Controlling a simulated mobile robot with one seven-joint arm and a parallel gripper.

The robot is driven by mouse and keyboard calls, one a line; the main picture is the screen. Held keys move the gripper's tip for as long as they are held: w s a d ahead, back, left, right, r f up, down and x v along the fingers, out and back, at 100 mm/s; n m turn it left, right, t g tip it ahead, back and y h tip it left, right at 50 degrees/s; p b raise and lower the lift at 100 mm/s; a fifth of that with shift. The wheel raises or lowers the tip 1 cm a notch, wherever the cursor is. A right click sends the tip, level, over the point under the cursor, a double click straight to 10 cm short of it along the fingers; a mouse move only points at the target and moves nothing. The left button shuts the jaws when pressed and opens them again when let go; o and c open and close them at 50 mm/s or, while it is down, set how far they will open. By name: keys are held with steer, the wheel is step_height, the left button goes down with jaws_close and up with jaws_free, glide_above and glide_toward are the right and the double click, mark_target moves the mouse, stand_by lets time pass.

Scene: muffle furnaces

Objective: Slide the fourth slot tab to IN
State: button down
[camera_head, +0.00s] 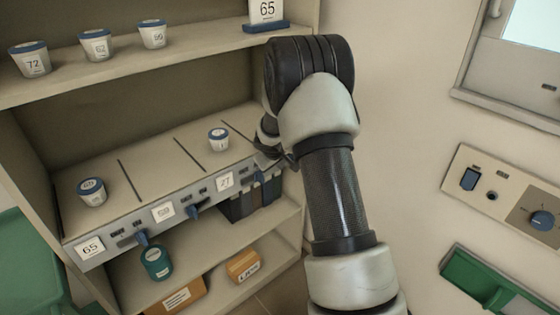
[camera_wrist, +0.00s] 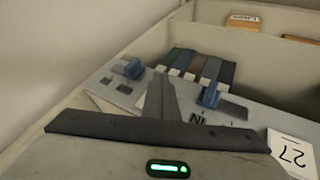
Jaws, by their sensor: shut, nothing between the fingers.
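The slot rail (camera_head: 122,238) runs along the front of the middle shelf, with blue tabs and numbered cards. In the wrist view, the far-left blue tab (camera_wrist: 133,68) appears to be the fourth one; in the head view it is hidden by my arm. Another blue tab (camera_wrist: 211,95), beside upside-down "IN" lettering and the "27" card (camera_wrist: 290,150), appears to be the third. My gripper (camera_wrist: 160,82) is shut and empty over the rail between these tabs, apparently apart from both. It also shows at the rail's right end in the head view (camera_head: 272,160). The fourth tab's position marking is unreadable.
White cups stand on the middle shelf, at the left (camera_head: 91,192) and right of centre (camera_head: 218,139). A teal jar (camera_head: 156,263) and orange boxes (camera_head: 243,266) are on the lower shelf. Dark binders (camera_wrist: 200,66) stand beyond the rail. A wall panel (camera_head: 510,200) is at right.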

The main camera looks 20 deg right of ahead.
steer(key=w+d+f+p, duration=0.1)
steer(key=w+d+f, duration=0.1)
steer(key=w+d, duration=0.1)
steer(key=shift+d+f, duration=0.2)
steer(key=shift+d, duration=0.65)
steer(key=shift+w+d+p, duration=0.25)
steer(key=shift+d+p, duration=0.1)
steer(key=shift+d, duration=0.45)
steer(key=shift+w+d+p, duration=0.3)
steer(key=shift+d+p, duration=0.05)
steer(key=shift+d, duration=0.5)
steer(key=shift+w+d+p, duration=0.25)
steer(key=shift+d+p, duration=0.1)
steer(key=shift+d, duration=0.45)
steer(key=shift+r, duration=0.1)
steer(key=shift+a, duration=0.1)
